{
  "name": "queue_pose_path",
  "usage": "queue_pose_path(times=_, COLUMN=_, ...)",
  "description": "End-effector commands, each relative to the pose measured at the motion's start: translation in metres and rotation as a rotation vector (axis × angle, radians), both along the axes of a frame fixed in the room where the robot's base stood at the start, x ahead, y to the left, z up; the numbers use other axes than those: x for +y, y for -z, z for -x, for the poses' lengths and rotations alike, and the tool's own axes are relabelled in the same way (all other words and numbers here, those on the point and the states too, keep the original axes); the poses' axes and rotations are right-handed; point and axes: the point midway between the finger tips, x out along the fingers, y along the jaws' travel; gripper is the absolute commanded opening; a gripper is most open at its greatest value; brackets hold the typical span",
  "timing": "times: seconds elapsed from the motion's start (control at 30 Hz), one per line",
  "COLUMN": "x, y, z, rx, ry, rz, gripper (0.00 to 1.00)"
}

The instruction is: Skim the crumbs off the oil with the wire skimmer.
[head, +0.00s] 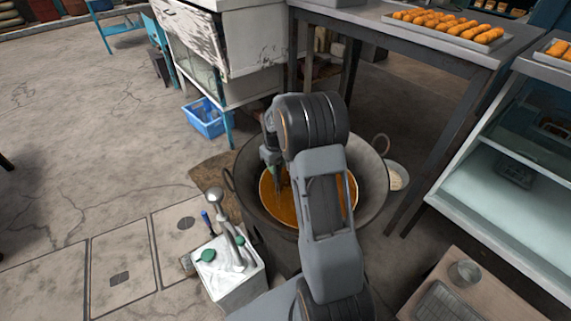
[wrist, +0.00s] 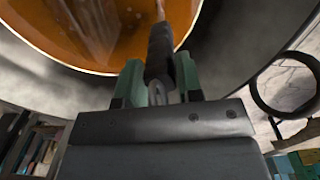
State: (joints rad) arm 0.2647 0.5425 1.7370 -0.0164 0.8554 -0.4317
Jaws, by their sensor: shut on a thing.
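A wide dark wok (head: 374,185) with two ring handles holds orange-brown oil (head: 284,208). The oil also shows in the wrist view (wrist: 75,28). My gripper (head: 272,162) is over the left part of the wok, pointing down. In the wrist view its green fingers (wrist: 158,82) are shut on the dark handle of the skimmer (wrist: 160,52). A thin shaft runs from the handle toward the oil. The skimmer's wire head cannot be made out in either view. No separate crumbs can be told on the oil. My arm hides part of the wok and oil.
A white box stand (head: 232,284) with a metal tap-like fitting stands left of the wok. A small pale bowl (head: 397,177) sits right of it. A blue basket (head: 207,118) lies behind. A table with a tray of fried pieces (head: 484,45) stands at back right.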

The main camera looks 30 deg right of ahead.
Motion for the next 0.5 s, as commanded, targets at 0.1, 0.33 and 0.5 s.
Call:
queue_pose_path(times=0.1, x=-0.001, y=-0.019, z=0.000, rx=-0.002, ry=0.001, rz=0.001, gripper=0.07)
queue_pose_path(times=0.33, x=-0.001, y=-0.041, z=0.000, rx=-0.002, ry=0.000, rz=0.001, gripper=0.07)
queue_pose_path(times=0.5, x=-0.001, y=-0.054, z=0.000, rx=-0.002, ry=0.000, rz=0.001, gripper=0.07)
